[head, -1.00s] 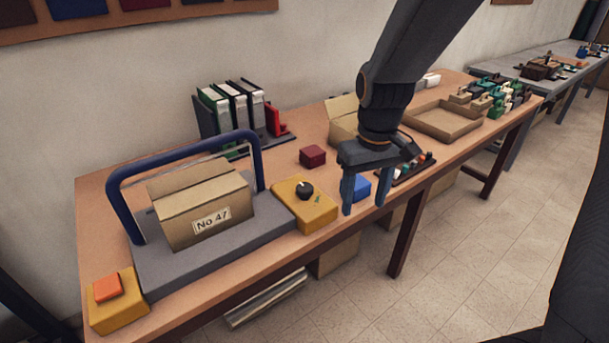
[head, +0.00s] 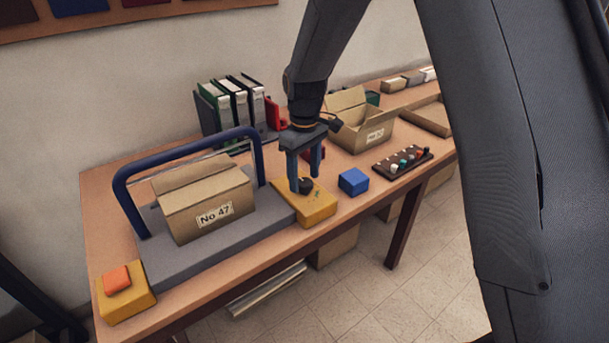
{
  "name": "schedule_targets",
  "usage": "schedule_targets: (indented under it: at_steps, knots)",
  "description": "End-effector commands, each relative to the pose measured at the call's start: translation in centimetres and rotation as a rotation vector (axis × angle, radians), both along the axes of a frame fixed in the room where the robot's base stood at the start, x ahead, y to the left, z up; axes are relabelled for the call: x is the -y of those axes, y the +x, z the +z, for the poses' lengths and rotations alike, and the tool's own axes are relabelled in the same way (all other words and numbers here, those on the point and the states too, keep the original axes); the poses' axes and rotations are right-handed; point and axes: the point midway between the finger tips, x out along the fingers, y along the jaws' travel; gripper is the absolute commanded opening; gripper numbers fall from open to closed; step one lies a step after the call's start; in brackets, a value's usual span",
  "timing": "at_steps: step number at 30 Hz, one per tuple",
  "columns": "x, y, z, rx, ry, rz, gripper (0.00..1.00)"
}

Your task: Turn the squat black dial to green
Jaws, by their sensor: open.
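The squat black dial (head: 306,186) sits on top of a yellow box (head: 310,212) at the right end of the grey platform. A small green mark (head: 317,194) shows on the box, just right of the dial. My gripper (head: 304,186) points down over the dial and is open. Its two fingers come down at the left and right of the dial in the picture. I cannot tell whether they touch it. The dial's pointer is too small and too covered to read.
A grey platform (head: 170,262) with a blue hoop (head: 122,190) holds a carton (head: 208,205). An orange button (head: 117,279) is at the left.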

Motion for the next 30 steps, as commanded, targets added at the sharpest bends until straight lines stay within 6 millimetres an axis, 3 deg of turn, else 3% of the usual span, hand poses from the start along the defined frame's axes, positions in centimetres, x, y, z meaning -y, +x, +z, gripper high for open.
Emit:
schedule_targets:
  at_steps: [11,12,19,30]
  knots:
    - [0.03,-0.01,-0.95,0.0,0.0,-0.001,0.55]
    - [0.03,-0.01,-0.94,0.0,0.0,-0.001,0.54]
    - [0.03,-0.01,-0.92,0.001,0.001,-0.001,0.15]
    - [0.02,-0.01,-0.87,0.0,0.0,-0.059,0.14]
